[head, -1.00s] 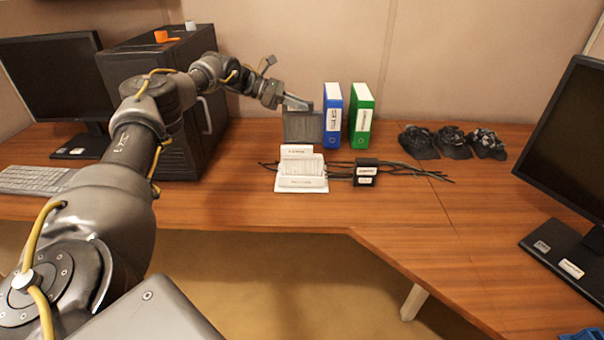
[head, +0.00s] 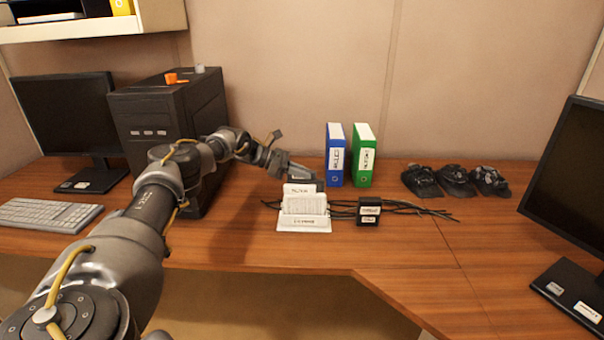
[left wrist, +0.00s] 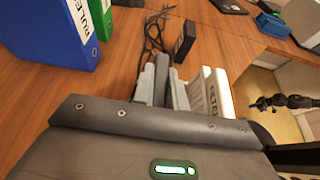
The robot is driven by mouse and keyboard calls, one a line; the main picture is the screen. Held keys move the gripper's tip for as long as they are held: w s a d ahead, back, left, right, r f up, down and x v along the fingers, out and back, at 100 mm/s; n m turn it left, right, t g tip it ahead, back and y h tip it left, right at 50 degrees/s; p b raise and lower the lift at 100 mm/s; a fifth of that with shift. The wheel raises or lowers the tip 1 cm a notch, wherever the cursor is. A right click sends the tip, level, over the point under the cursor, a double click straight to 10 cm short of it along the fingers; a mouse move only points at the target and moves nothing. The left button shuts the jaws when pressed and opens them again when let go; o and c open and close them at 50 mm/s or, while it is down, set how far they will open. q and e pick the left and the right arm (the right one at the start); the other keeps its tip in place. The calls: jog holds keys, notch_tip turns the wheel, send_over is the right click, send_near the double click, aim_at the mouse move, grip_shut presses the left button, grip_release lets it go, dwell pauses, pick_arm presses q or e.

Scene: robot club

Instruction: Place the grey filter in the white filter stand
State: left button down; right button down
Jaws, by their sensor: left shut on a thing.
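The white filter stand (head: 303,225) is on the desk, with a label on its front and another upright labelled panel behind a pale ribbed part. My left gripper (head: 293,170) is just behind the stand, shut on the grey filter (head: 311,184). Only a dark upper strip of the filter shows above the stand's back. Whether its lower edge is seated in the stand or behind it is hidden. In the left wrist view, the gripper's fingers (left wrist: 163,88) are beside the stand (left wrist: 223,92). My right gripper is not clearly seen.
A blue binder (head: 335,157) and a green binder (head: 363,157) stand just right of the gripper. A small black box (head: 369,211) with cables lies right of the stand. A black computer tower (head: 165,130) stands left. The desk front is clear.

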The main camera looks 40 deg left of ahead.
dwell(0.3)
pick_arm(q)
jog(key=c, duration=1.8)
grip_release()
jog(key=shift+f, duration=0.1)
jog(key=o, duration=0.4)
jog(key=shift+s+a+r, duration=0.1)
jog(key=shift+a+r, duration=0.05)
jog(key=shift+r, duration=0.05)
jog(key=v, duration=0.7)
jog(key=shift+s, duration=0.15)
